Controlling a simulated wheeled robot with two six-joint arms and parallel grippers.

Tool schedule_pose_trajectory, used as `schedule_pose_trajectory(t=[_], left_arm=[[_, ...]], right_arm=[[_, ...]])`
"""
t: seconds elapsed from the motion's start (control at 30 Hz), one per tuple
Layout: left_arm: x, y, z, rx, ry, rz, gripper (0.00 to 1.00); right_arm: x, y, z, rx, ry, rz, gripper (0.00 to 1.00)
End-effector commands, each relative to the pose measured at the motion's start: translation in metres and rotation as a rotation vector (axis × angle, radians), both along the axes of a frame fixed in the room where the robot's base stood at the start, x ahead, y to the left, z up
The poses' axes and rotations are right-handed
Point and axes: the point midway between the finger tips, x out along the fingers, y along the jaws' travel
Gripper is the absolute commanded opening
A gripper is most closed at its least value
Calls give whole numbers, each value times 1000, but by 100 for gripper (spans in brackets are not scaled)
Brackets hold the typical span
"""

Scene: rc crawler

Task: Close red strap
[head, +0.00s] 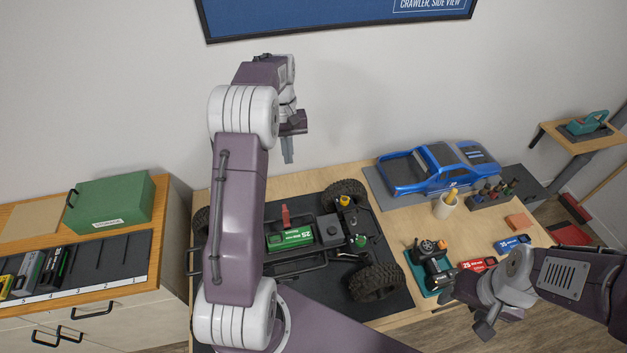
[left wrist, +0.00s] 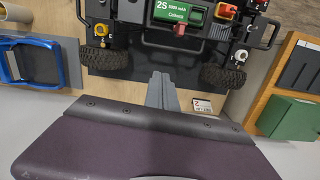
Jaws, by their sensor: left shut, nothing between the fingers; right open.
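The red strap (head: 286,215) stands upright at the far side of the green battery (head: 290,238) on the black crawler chassis (head: 320,262). In the left wrist view the red strap (left wrist: 193,31) shows as a small red piece at the edge of the green battery (left wrist: 170,23). My left gripper (head: 288,158) is shut and empty, raised behind the chassis, its fingers pointing down. Its fingers (left wrist: 162,92) are apart from the strap in the wrist view. My right gripper (head: 466,310) is open at the lower right, by the table's front edge, well away from the strap.
My left arm covers the left part of the chassis. A blue truck body (head: 438,168) lies at the back right. A green box (head: 110,202) stands on the left cabinet.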

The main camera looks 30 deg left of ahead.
Motion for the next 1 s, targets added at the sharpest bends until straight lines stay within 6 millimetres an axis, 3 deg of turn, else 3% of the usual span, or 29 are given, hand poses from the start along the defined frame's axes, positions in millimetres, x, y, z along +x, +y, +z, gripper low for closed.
schedule_pose_trajectory(t=[0.1,0.23,0.47,0.83,1.0], left_arm=[[-12,17,-8,-17,42,47,0],[-15,24,-9,-19,46,64,0],[-18,21,-29,-21,49,62,0],[-27,14,-106,-21,49,60,0],[-46,-2,-108,-20,46,61,0]], right_arm=[[0,0,12,0,0,0,64],[0,0,13,0,0,0,64],[0,0,16,0,0,0,64],[0,0,39,0,0,0,64],[0,0,54,0,0,0,64]])
